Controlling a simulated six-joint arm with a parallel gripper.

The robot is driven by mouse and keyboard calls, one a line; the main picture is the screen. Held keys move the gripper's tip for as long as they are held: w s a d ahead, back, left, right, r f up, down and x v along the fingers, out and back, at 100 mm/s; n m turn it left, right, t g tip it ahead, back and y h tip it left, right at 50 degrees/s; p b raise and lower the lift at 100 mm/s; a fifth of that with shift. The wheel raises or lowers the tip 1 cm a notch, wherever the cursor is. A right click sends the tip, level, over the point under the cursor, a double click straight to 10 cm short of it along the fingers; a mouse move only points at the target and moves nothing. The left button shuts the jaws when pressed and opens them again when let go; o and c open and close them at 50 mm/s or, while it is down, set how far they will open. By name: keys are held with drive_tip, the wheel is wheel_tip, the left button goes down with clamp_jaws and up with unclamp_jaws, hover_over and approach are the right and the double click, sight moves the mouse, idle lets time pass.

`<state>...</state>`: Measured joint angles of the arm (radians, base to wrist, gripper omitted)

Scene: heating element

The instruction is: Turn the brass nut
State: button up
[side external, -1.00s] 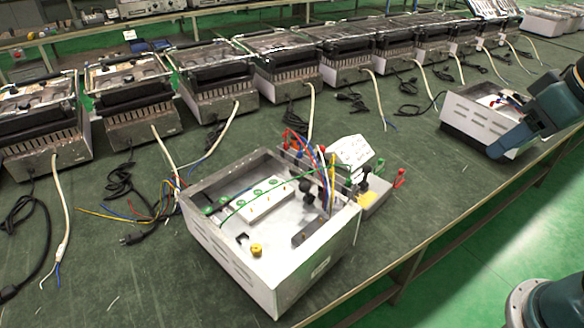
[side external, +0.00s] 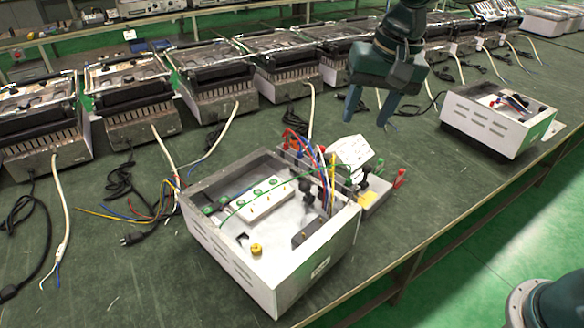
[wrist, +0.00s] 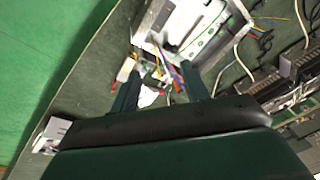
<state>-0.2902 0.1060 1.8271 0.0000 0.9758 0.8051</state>
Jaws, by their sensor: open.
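The brass nut (side external: 257,249) is a small yellow knob-like piece on the floor of the open metal housing (side external: 222,250), near its front corner in the side view. I cannot make it out in the wrist view. My gripper (side external: 367,120) is open and empty, with its fingers pointing down. It hangs above the bench, behind and to the right of the housing, well apart from the nut. In the wrist view my two fingers (wrist: 158,88) are spread, with the housing (wrist: 150,22) beyond them at the top.
Colored wires rise from the housing's back right corner, beside a small terminal block (side external: 372,192) and a white card (side external: 350,152). A second white housing (side external: 490,122) stands at the right. Several grill units line the bench's back. Green bench (side external: 420,190) is bare at the front right.

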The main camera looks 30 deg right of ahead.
drive_tip(key=w+a+f+m+g, duration=0.1)
drive_tip(key=w+a+f+m, duration=0.1)
drive_tip(key=w+a+f, duration=0.6)
drive_tip(key=m+g, duration=0.1)
drive_tip(key=m, duration=0.2)
hover_over(256, 248)
wheel_tip(256, 248, down, 12)
drive_tip(key=shift+f+h, duration=0.2)
drive_tip(key=shift+h, duration=0.2)
drive_tip(key=shift+f, duration=0.1)
wheel_tip(256, 248, down, 14)
drive_tip(key=shift+r, duration=0.25)
drive_tip(key=c, duration=1)
